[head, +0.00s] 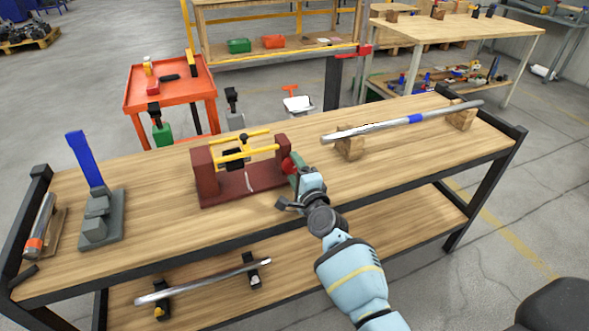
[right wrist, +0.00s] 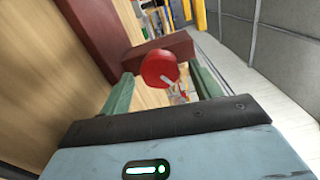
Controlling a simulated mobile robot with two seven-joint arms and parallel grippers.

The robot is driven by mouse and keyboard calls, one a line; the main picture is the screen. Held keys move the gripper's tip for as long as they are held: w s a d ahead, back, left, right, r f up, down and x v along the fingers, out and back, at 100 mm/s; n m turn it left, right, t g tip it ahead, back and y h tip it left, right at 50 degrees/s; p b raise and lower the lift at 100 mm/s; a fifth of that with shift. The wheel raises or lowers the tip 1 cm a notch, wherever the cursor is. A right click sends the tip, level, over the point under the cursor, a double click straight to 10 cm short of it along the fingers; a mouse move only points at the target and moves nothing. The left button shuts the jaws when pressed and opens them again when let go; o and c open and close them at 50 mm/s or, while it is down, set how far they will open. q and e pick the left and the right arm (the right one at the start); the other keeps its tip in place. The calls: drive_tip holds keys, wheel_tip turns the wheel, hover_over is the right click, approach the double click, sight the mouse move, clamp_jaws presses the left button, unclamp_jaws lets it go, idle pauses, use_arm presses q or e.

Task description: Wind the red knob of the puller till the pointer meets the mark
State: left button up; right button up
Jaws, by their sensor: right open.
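The puller (head: 240,190) is a dark red frame with yellow bars, standing on the bench's middle; its red end also shows in the right wrist view (right wrist: 95,25). A black block sits between the yellow bars. The red knob (head: 287,165) is at its right end, partly hidden by my gripper. A pale line shows on the puller's base; I cannot tell pointer from mark. My right gripper (head: 293,176) is at the knob. In the right wrist view its green fingers are open, with the red knob (right wrist: 159,68) between them; I cannot tell whether they touch it. My left gripper is not in view.
The wooden bench (head: 400,170) has a grey stand with a blue lever (head: 87,160) at the left. A long silver bar (head: 385,124) lies on wooden blocks at the right. A lower shelf holds another bar (head: 205,280). An orange cart (head: 175,90) stands behind.

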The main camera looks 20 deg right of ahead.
drive_tip(key=s+p, duration=0.1)
drive_tip(key=s, duration=0.4)
drive_tip(key=shift+s+d, duration=0.1)
drive_tip(key=shift+s, duration=1)
